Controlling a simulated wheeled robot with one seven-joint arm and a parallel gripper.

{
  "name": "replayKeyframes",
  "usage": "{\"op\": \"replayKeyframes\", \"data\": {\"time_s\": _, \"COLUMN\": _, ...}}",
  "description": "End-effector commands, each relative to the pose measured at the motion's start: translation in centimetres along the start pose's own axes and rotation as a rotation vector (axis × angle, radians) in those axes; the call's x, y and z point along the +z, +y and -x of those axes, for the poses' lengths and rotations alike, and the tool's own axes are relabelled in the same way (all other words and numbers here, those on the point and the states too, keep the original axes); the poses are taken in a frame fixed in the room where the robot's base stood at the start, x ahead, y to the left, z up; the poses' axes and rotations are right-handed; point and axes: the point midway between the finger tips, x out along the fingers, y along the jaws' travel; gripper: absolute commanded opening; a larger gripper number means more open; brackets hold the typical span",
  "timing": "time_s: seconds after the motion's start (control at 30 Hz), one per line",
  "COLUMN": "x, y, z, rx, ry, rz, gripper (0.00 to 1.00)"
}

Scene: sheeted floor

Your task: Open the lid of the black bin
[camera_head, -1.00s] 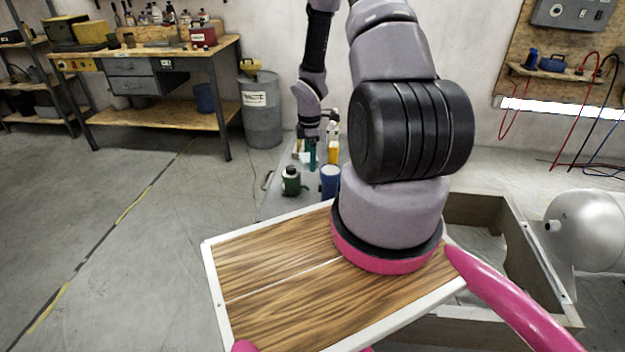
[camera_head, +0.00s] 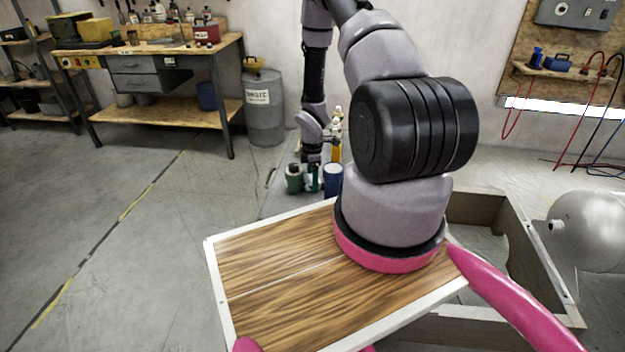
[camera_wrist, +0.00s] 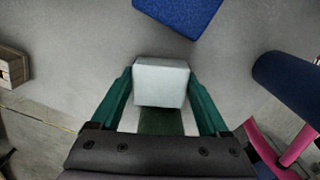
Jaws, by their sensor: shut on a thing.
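My gripper (camera_wrist: 160,100) has two teal fingers on either side of a pale grey block (camera_wrist: 162,82) in the wrist view, shut on it. A dark green part shows just below the block, between the fingers. In the head view my gripper (camera_head: 313,180) is low over the grey surface, between a dark green container (camera_head: 293,178) and a blue cylinder (camera_head: 333,182). What it holds is hidden there. I cannot make out a black bin or its lid in either view.
A wood-topped board (camera_head: 290,285) with a white rim fills the near foreground. An open wooden box (camera_head: 515,240) and a silver tank (camera_head: 590,232) are on the right. A grey drum (camera_head: 262,115) stands by the workbench (camera_head: 160,117). The floor at left is clear.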

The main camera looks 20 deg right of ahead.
Motion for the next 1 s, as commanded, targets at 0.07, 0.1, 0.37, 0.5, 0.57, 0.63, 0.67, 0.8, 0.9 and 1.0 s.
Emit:
{"op": "replayKeyframes", "data": {"time_s": 0.07, "x": 0.0, "y": 0.0, "z": -0.2, "rx": 0.0, "ry": 0.0, "rz": 0.0, "gripper": 0.86}}
{"op": "replayKeyframes", "data": {"time_s": 0.1, "x": 0.0, "y": 0.0, "z": -0.1, "rx": 0.0, "ry": 0.0, "rz": 0.0, "gripper": 1.0}}
{"op": "replayKeyframes", "data": {"time_s": 0.37, "x": 0.0, "y": 0.0, "z": -0.1, "rx": 0.0, "ry": 0.0, "rz": 0.0, "gripper": 1.0}}
{"op": "replayKeyframes", "data": {"time_s": 0.5, "x": 0.0, "y": 0.1, "z": 1.1, "rx": 0.001, "ry": 0.001, "rz": -0.001, "gripper": 1.0}}
{"op": "replayKeyframes", "data": {"time_s": 0.57, "x": 0.0, "y": 0.1, "z": 2.1, "rx": 0.003, "ry": 0.001, "rz": -0.002, "gripper": 1.0}}
{"op": "replayKeyframes", "data": {"time_s": 0.63, "x": 0.0, "y": 0.1, "z": 3.5, "rx": 0.003, "ry": 0.001, "rz": -0.001, "gripper": 1.0}}
{"op": "replayKeyframes", "data": {"time_s": 0.67, "x": 0.1, "y": 0.1, "z": 4.2, "rx": 0.003, "ry": 0.001, "rz": -0.001, "gripper": 1.0}}
{"op": "replayKeyframes", "data": {"time_s": 0.8, "x": 0.1, "y": 0.1, "z": 7.3, "rx": 0.004, "ry": 0.001, "rz": -0.002, "gripper": 1.0}}
{"op": "replayKeyframes", "data": {"time_s": 0.9, "x": 0.1, "y": 0.1, "z": 9.2, "rx": 0.003, "ry": 0.0, "rz": -0.001, "gripper": 1.0}}
{"op": "replayKeyframes", "data": {"time_s": 1.0, "x": 0.0, "y": 0.0, "z": 10.7, "rx": 0.001, "ry": 0.001, "rz": -0.001, "gripper": 1.0}}
